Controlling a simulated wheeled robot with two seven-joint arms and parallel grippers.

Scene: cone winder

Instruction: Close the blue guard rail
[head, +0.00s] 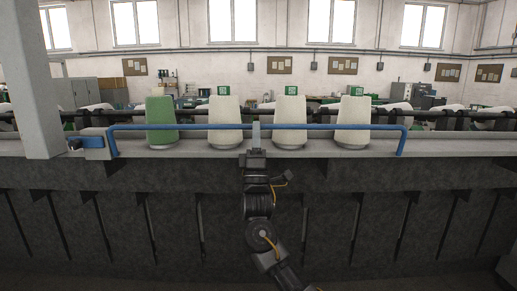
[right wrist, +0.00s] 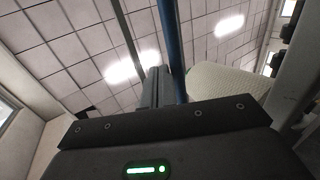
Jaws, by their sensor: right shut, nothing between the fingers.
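The blue guard rail (head: 330,127) runs level across the front of the machine, before a green cone (head: 161,117) and three white cones (head: 225,118). Its left end meets a grey bracket (head: 97,146); its right end bends down to the ledge. My right gripper (head: 256,131) points up at the middle of the rail, shut and empty. In the right wrist view the rail (right wrist: 172,50) passes close beside the shut fingers (right wrist: 155,84); I cannot tell whether they touch. My left gripper is not in view.
A grey ledge (head: 460,148) runs along the machine above dark front panels (head: 330,220). A light pillar (head: 33,80) stands at the left near the bracket. A white cone (right wrist: 225,82) is right of the rail in the right wrist view.

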